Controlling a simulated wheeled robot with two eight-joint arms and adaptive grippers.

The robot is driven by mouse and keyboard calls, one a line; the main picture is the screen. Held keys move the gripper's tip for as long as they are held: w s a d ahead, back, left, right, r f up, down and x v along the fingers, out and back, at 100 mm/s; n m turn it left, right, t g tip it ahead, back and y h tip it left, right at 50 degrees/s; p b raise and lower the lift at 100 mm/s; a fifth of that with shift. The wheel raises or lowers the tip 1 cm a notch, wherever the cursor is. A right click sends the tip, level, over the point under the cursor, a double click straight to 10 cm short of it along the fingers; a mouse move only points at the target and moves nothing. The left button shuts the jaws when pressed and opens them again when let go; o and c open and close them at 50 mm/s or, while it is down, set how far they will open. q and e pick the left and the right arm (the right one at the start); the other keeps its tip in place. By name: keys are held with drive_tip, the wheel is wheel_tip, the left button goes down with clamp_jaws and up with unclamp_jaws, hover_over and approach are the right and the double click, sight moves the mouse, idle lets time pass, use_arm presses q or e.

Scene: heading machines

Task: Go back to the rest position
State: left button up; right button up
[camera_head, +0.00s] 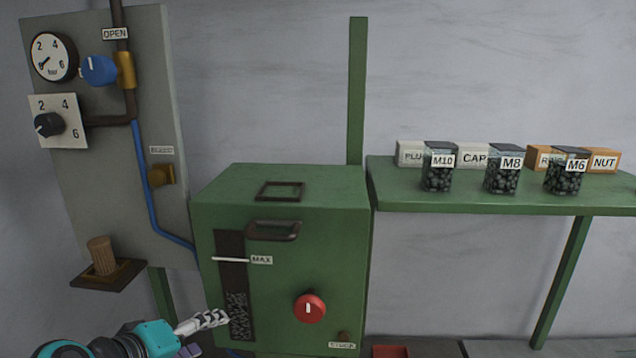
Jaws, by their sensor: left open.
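My left gripper (213,320) comes in at the bottom left, with its white and grey fingers pointing right. It is open, and I see nothing between the fingers. The fingertips are in front of the lower left part of the green machine (335,245), close to its dark level window (233,262); I cannot tell whether they touch it. The machine has a red knob (309,307) and a MAX label (261,260) on its front. My right gripper is not in view.
A grey panel (100,185) at left carries a gauge (53,57), a blue knob (98,70) and a black dial (48,124). A small ledge (107,276) holds a wooden peg (101,255). A green shelf (500,197) at right holds jars labelled M10 (437,178), M8 (503,180) and M6 (563,182).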

use_arm(q)
drive_tip(key=s+f+m+g+y+b, duration=0.1)
drive_tip(key=f+b, duration=0.4)
drive_tip(key=f, duration=0.7)
drive_tip(key=s+d+f+m+g+y+b, duration=0.1)
drive_tip(key=s+f+m+b, duration=0.3)
drive_tip(key=f, duration=0.8)
drive_tip(key=s+d+f+m+g+y+b, duration=0.1)
drive_tip(key=f+b, duration=0.4)
drive_tip(key=f, duration=0.8)
drive_tip(key=shift+s+m+y+b, duration=0.3)
drive_tip(key=shift+s+m+y, duration=0.1)
drive_tip(key=shift+s+m, duration=0.6)
drive_tip(key=shift+s+f, duration=0.1)
